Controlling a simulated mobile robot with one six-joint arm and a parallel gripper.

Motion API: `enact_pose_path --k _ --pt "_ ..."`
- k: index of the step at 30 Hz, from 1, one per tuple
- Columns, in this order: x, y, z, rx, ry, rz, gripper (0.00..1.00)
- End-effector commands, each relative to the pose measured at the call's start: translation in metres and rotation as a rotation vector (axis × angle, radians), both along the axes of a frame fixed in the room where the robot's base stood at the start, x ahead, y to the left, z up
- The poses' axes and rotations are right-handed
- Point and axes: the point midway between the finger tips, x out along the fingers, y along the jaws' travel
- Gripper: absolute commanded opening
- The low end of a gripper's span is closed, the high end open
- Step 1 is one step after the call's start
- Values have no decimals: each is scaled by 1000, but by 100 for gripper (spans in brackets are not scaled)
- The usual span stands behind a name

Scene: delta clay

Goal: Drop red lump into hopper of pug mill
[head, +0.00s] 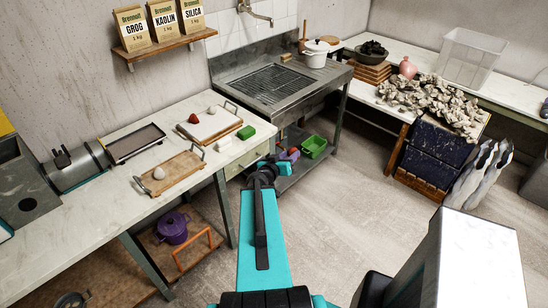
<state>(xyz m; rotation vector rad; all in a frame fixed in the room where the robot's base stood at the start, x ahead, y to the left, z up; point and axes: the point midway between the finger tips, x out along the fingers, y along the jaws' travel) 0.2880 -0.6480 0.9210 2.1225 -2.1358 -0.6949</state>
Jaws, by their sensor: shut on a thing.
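A small reddish-brown lump (193,118) lies at the left edge of a white-topped board (222,122) on the left worktop. A grey machine with a horizontal barrel (78,168), apparently the pug mill, stands at the left end of that worktop; I cannot clearly make out its hopper. My gripper (266,172) is at the far end of my teal arm, in front of the worktop's right end and right of the lump. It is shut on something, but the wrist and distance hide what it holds.
A metal sink (272,86) stands behind. A green bin (314,146) sits low beyond my gripper. Floor between is open.

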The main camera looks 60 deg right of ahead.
Motion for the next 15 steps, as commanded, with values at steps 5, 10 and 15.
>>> enact_pose_path --k 5,10,15 --pt "65 19 12 -2 -2 100 8" --pt "124 42 25 -2 -2 202 8" --pt "182 72 38 -2 -3 311 8"
